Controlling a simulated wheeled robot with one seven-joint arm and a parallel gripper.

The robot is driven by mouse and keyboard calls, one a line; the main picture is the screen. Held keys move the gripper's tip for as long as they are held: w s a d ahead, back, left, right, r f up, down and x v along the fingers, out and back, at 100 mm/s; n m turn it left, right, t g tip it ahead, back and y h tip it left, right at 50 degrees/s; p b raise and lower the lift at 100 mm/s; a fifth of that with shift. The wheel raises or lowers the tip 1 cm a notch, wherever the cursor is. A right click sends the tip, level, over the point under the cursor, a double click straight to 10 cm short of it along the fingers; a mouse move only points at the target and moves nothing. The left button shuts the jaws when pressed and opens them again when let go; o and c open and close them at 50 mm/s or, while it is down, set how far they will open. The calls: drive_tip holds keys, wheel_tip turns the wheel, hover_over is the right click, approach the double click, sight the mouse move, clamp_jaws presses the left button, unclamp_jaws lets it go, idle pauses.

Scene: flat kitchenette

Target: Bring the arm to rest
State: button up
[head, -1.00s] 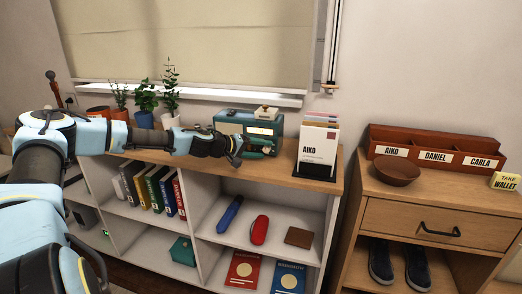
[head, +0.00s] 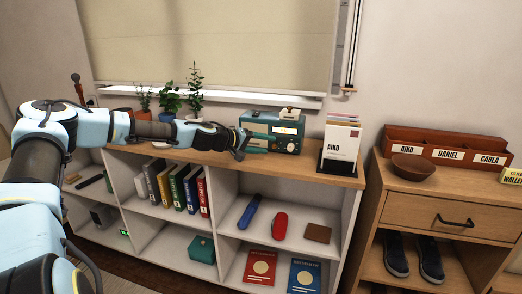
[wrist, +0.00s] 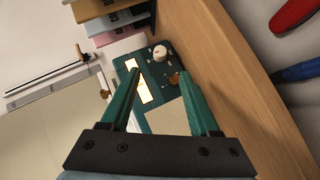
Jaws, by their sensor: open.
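My gripper (head: 255,143) is at the end of my arm, stretched out from the left over the top of the shelf unit (head: 313,172). In the wrist view my gripper (wrist: 154,88) has its two green fingers well apart, with nothing held between them. A teal radio-like box (head: 286,130) stands on the shelf top just beyond the fingers. In the wrist view the box (wrist: 160,75) shows its knob and a pale panel between and past the fingertips. I cannot tell whether a finger touches it.
A letter holder (head: 340,145) labelled AIKO stands right of the box. Potted plants (head: 170,102) stand behind my arm. The cubbies hold binders (head: 183,190), a red object (head: 280,225) and booklets. A drawer cabinet (head: 425,212) at right carries a bowl (head: 413,167) and a name-labelled organizer (head: 445,147).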

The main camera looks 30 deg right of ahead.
drive_tip(key=shift+a+r, duration=0.1)
drive_tip(key=shift+a, duration=0.15)
drive_tip(key=shift+s, duration=0.1)
drive_tip(key=s+a+f+m+g+y, duration=0.1)
drive_tip(key=s+a+f+m+y, duration=0.1)
drive_tip(key=s+a+f+y, duration=0.45)
drive_tip(key=s+a+f+m+g+y, duration=0.1)
drive_tip(key=s+a, duration=0.2)
drive_tip(key=a, duration=0.7)
drive_tip(key=s+a+r+n+y, duration=0.1)
drive_tip(key=s+a+r+y, duration=0.1)
drive_tip(key=a, duration=0.8)
drive_tip(key=s+a+r+n+t+y, duration=0.1)
drive_tip(key=s+a+r, duration=0.4)
drive_tip(key=a, duration=0.5)
drive_tip(key=s+a+r+n+t+y, duration=0.1)
drive_tip(key=s+a+r+n+y, duration=0.2)
drive_tip(key=a, duration=0.7)
drive_tip(key=shift+s+r, duration=0.2)
drive_tip(key=shift+r, duration=0.05)
